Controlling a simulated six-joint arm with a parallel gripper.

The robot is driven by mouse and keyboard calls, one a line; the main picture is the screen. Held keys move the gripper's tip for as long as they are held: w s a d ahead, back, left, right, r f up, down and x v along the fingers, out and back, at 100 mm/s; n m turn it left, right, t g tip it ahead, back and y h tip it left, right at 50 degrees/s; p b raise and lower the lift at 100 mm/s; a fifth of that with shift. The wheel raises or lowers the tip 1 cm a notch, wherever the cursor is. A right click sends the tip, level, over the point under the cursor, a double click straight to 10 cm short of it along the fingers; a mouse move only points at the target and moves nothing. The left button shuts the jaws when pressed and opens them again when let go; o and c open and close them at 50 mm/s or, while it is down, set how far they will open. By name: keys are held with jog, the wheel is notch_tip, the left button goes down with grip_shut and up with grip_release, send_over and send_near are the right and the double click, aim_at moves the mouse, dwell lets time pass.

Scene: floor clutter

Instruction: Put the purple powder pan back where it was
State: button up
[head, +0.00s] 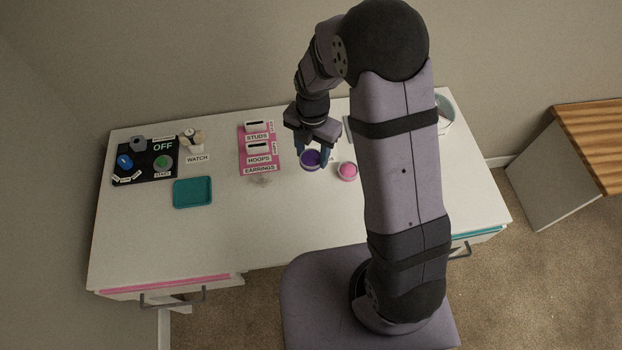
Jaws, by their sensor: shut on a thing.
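The purple powder pan (310,160) is a small round dish with a purple fill. It is between the fingertips of my gripper (313,155), which is shut on it over the back middle of the white table. Whether the pan touches the table or is held just above it, I cannot tell. A similar round pan with pink fill (347,171) sits on the table just right of it. My arm hides the table area behind and to the right of the pink pan.
Left of my gripper are a pink earrings board (259,165), a watch stand (192,140), a teal tray (192,193) and a black panel (145,163) with buttons. A round light-coloured item (445,110) stands partly hidden at back right. The table's front middle is clear.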

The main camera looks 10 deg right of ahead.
aim_at(312, 179)
jog(key=shift+f, duration=0.6)
jog(key=shift+f+p, duration=1.15)
jog(key=shift+f, duration=3.25)
jog(key=shift+f, duration=0.2)
jog(key=o, duration=1.1)
jog(key=shift+c, duration=0.2)
jog(key=shift+r, duration=0.1)
jog(key=shift+r+b, duration=1.5)
jog(key=shift+r, duration=4.65)
